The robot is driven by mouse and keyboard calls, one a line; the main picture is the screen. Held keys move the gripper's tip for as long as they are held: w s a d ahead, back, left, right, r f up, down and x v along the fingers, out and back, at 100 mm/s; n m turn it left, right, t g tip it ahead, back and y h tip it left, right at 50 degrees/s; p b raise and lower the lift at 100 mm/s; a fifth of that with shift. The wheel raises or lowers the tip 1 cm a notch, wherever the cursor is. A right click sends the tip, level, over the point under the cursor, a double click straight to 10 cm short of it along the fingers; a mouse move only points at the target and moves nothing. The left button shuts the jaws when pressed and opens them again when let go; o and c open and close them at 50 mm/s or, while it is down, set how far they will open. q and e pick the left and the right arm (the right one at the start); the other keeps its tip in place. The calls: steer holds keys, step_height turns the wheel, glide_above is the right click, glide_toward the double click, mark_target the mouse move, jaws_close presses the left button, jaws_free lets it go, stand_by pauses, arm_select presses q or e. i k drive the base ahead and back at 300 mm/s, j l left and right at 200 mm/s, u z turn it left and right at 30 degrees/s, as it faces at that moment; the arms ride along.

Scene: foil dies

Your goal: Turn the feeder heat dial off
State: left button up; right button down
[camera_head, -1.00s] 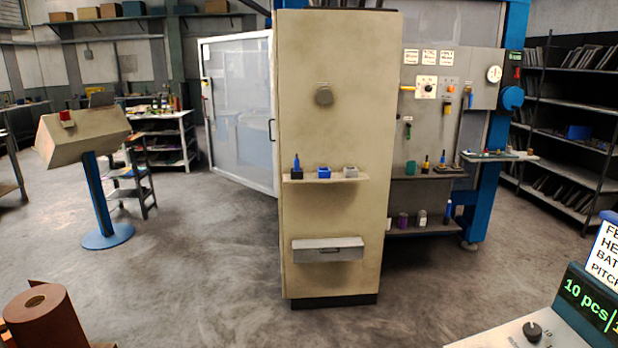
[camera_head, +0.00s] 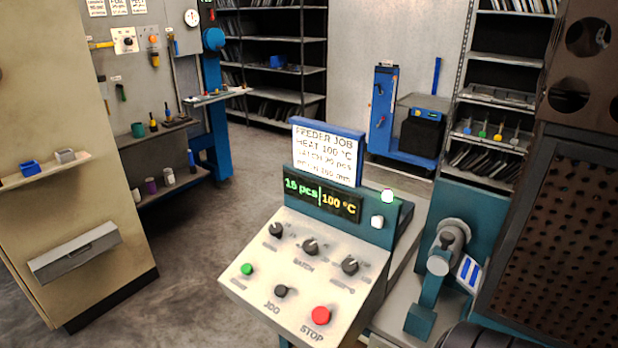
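The feeder control panel (camera_head: 300,275) stands at the lower centre, with a sloped pale face. It carries three black dials in a row: a left dial (camera_head: 276,230), a middle dial (camera_head: 310,246) labelled BATCH and a right dial (camera_head: 350,265). The labels of the left and right dials are too blurred to read, so I cannot tell from them which is the heat dial. The display (camera_head: 322,195) above shows a blurred piece count and 100 °C. A job sign (camera_head: 327,152) over it reads FEEDER JOB, HEAT 100 °C. Neither gripper is in view.
A beige cabinet (camera_head: 70,180) stands at left. Dark perforated machinery (camera_head: 555,240) is close at right. Open floor (camera_head: 215,215) lies between cabinet and panel.

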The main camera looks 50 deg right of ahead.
mark_target(349, 265)
steer(key=z, duration=1.55)
